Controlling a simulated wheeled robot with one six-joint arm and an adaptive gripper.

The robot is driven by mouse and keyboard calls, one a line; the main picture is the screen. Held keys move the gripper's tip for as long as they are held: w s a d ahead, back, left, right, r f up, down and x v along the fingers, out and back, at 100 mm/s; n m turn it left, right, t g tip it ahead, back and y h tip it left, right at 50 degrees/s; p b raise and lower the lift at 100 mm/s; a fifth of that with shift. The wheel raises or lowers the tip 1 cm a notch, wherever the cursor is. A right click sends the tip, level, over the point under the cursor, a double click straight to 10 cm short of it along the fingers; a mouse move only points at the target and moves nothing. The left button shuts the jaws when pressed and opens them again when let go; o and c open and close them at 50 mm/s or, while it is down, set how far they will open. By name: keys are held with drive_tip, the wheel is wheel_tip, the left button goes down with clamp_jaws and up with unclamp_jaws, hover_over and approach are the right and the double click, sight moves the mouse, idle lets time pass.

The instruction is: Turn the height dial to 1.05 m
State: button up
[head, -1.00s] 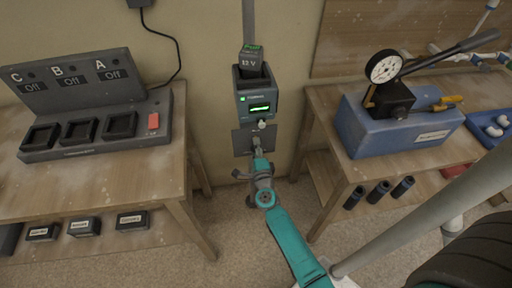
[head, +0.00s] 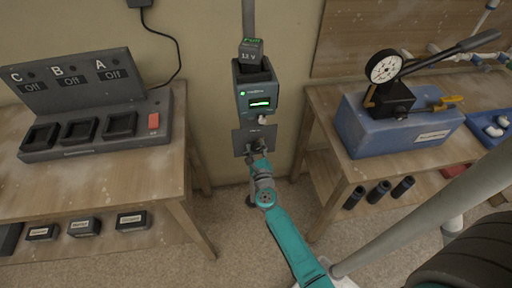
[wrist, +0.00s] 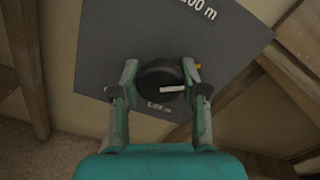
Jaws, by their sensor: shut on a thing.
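The height dial (wrist: 158,78) is a round black knob with a white pointer mark, on a dark grey plate (wrist: 112,55) in the wrist view. Part of a printed label ending in "00 m" shows at the plate's upper right; the rest is cut off. The plate also shows in the head view (head: 241,139), low on the wall post. My gripper (wrist: 160,70) has one finger on each side of the dial and is shut on it. In the head view my gripper (head: 257,147) covers most of the dial.
Above the plate is a grey device (head: 242,102) with a green-lit display and a 12 V battery (head: 250,54). A bench with a charger (head: 95,141) stands left. A bench with a blue box (head: 400,137) and gauge (head: 384,66) stands right.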

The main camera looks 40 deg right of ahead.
drive_tip(key=m, duration=0.4)
drive_tip(key=shift+m, duration=0.3)
drive_tip(key=m, duration=0.4)
drive_tip(key=shift+m, duration=0.3)
drive_tip(key=m, duration=0.4)
drive_tip(key=shift+m, duration=0.3)
drive_tip(key=m, duration=0.4)
drive_tip(key=shift+m, duration=0.3)
drive_tip(key=o, duration=1.2)
drive_tip(key=shift+c, duration=0.2)
drive_tip(key=v, duration=1.2)
